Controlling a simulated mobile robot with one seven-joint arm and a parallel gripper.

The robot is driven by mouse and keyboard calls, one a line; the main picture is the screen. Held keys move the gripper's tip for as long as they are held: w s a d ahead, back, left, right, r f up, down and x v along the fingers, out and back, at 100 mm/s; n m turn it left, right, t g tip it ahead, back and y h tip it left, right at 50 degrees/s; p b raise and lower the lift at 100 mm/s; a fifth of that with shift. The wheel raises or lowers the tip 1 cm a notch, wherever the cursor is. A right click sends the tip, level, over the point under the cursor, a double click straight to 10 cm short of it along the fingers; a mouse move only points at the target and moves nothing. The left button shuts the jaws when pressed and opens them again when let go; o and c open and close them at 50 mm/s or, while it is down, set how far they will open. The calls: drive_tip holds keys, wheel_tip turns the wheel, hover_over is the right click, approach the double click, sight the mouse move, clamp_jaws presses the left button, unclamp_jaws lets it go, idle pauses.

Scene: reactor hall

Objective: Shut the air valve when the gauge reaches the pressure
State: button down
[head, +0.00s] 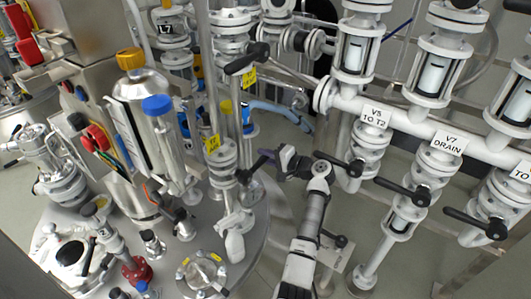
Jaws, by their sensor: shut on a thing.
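My gripper (282,160) is at the middle of the head view, at the end of my arm reaching up from the bottom. It is shut on the end of a black lever handle (252,168). This lever belongs to a valve on the vertical pipe above the round steel vessel lid. I cannot read a label that names it as the air valve. The fingertips are small and partly hidden by the gripper body.
A white pipe manifold (405,122) with several black-levered valves stands to the right; signs read V5 TO T2 (374,118) and V7 DRAIN (447,143). The vessel lid (245,255) carries crowded fittings. A steel cabinet (85,60) stands left. Some grey floor shows at the lower right.

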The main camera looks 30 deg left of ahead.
drive_tip(key=shift+f, duration=0.4)
drive_tip(key=c, duration=1.3)
unclamp_jaws()
drive_tip(key=shift+d, duration=0.15)
drive_tip(key=b+v, duration=0.3)
drive_tip(key=v, duration=1)
drive_tip(key=shift+d+r, duration=0.15)
drive_tip(key=shift+d, duration=0.15)
